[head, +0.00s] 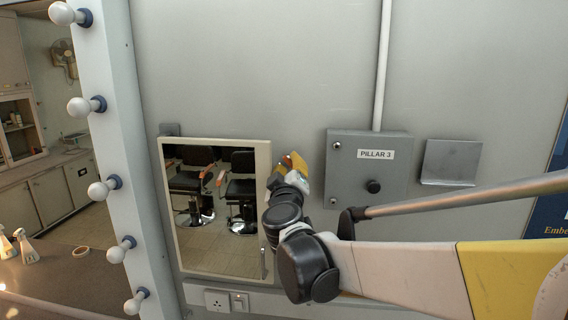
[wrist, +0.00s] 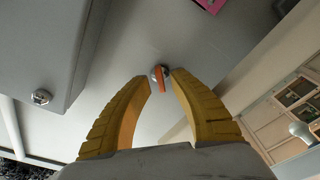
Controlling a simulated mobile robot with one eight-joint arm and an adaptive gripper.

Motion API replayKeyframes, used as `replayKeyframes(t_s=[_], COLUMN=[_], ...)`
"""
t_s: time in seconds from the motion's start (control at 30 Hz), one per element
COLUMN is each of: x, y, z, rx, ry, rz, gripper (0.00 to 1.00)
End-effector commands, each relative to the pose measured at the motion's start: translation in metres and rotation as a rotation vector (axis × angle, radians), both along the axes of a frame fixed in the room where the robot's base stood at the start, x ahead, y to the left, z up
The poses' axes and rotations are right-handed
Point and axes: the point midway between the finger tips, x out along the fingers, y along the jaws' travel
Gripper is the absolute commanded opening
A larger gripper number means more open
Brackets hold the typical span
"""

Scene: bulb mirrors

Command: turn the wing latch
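The wing latch (wrist: 159,77) is a small orange wing on a round silver base, set on the grey wall in the wrist view. My gripper (wrist: 157,75) has its yellow ribbed fingers spread, one tip on each side of the latch. I cannot tell whether either tip touches it or how far off the wall they are. In the head view my gripper (head: 291,162) is at the wall between the framed mirror and the grey box, and I cannot make out the latch clearly there.
The framed mirror (head: 166,205) is close on the left of my gripper. The grey box marked PILLAR 3 (head: 390,180), with a black knob, juts out on the right. A metal ledge (head: 450,162) is further right. A socket (head: 217,300) is below the mirror, and a bulb strip (head: 106,95) is far left.

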Motion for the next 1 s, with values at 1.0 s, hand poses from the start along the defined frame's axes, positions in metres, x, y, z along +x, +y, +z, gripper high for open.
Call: replayKeyframes(t_s=[1.0], x=[-0.059], y=[0.013], z=[0.0], rx=[0.0], ry=[0.0], rz=[0.003], gripper=[0.26])
